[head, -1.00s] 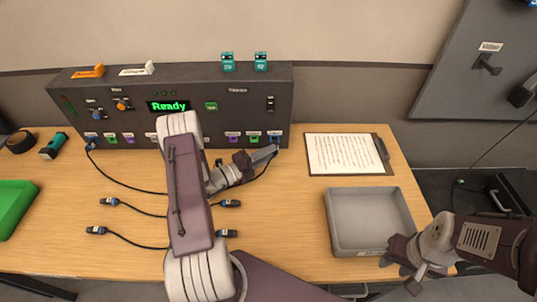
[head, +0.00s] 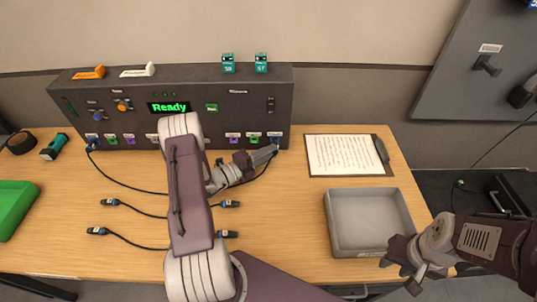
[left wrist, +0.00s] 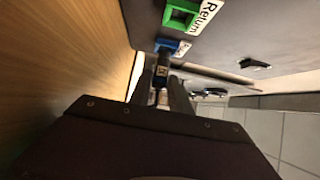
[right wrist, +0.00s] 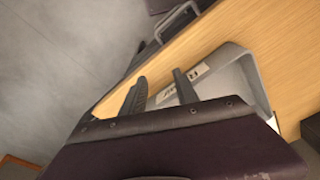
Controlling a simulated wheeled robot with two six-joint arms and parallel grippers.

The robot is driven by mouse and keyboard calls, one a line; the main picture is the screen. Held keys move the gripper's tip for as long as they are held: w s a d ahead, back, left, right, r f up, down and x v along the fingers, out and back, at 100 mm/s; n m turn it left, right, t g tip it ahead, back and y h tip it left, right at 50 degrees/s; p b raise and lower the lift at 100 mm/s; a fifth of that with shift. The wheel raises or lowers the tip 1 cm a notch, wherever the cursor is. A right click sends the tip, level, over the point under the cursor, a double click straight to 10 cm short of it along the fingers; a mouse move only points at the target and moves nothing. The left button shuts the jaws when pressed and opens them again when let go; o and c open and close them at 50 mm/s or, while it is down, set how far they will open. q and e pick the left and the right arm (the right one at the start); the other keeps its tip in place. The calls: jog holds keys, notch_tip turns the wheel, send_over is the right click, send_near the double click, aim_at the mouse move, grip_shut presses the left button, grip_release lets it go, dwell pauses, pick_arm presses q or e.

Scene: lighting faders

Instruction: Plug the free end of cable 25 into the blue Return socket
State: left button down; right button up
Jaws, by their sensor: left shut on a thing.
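My left gripper (head: 268,151) is at the right end of the console's front, shut on a dark cable plug (left wrist: 161,71) with a small, unreadable tag. In the left wrist view the plug's front end is at the lower edge of the blue socket (left wrist: 172,46), lined up with it. I cannot tell whether it is inside. The blue socket (head: 275,135) is the rightmost in the head view. Its label is partly hidden; the green socket (left wrist: 181,14) beside it reads Return. A black cable (head: 257,177) runs back from the gripper. My right gripper (head: 408,273) is open and empty.
The console (head: 220,95) stands at the table's back. Several loose cable plugs (head: 108,202) lie on the table (head: 75,255), partly behind my left arm. A grey tray (head: 368,200) and a clipboard (head: 347,155) are at right, a green tray (head: 12,205) at far left.

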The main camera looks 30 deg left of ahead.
pick_arm(q)
jog(key=shift+w+a, duration=0.25)
jog(key=shift+w, duration=0.25)
dwell(0.5)
jog(key=shift+w+a+r, duration=0.15)
jog(key=shift+a, duration=0.05)
pick_arm(e)
jog(key=shift+s+r, duration=0.1)
dwell(0.8)
pick_arm(q)
jog(key=c, duration=1.4)
grip_release()
jog(key=shift+c, duration=0.2)
jog(key=o, duration=0.3)
jog(key=shift+w, duration=0.15)
jog(key=v, duration=0.9)
jog(key=shift+d, duration=0.1)
